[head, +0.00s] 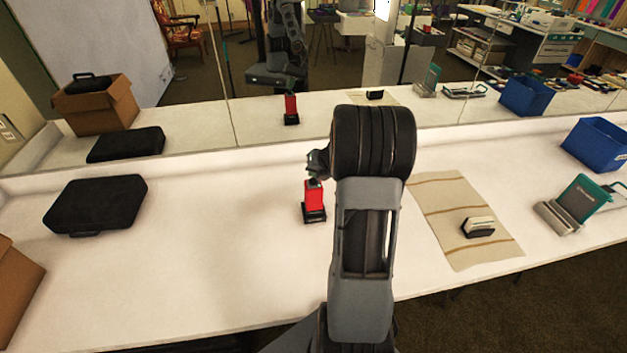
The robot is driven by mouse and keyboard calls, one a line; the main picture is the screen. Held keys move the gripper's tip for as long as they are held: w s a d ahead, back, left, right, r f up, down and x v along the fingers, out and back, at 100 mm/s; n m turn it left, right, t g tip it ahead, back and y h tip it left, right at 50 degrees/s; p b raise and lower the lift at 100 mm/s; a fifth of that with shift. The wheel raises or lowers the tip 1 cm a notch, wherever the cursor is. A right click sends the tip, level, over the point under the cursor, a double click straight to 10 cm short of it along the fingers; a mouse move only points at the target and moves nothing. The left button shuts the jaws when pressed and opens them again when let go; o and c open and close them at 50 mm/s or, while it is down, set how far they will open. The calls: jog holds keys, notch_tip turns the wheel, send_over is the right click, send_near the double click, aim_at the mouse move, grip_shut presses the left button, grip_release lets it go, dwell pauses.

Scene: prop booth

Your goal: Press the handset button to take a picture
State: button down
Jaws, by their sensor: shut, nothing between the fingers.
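The handset (314,198) is a red upright block on a black base, standing on the white counter (200,260) near the middle. My gripper (314,180) is directly above it, at or very near its top; I cannot tell whether they touch. My gripper appears shut with nothing held. The button is not visible, as the gripper covers the top of the handset. The red handset also shows reflected in the mirror behind the counter.
A black case (95,205) and a cardboard box (15,295) are at left. At right are a striped cloth (440,205) with a small black holder (479,228) on it, a teal-and-grey device (578,205) and a blue bin (596,145). A mirror (200,115) runs along the back.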

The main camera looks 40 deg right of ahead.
jog(key=shift+f, duration=0.45)
dwell(0.7)
jog(key=shift+r, duration=0.15)
jog(key=shift+r+p, duration=0.75)
jog(key=shift+p, duration=0.1)
jog(key=shift+r, duration=0.1)
notch_tip(320, 180, up, 5)
jog(key=p, duration=0.5)
jog(key=shift+p, duration=0.3)
dwell(0.7)
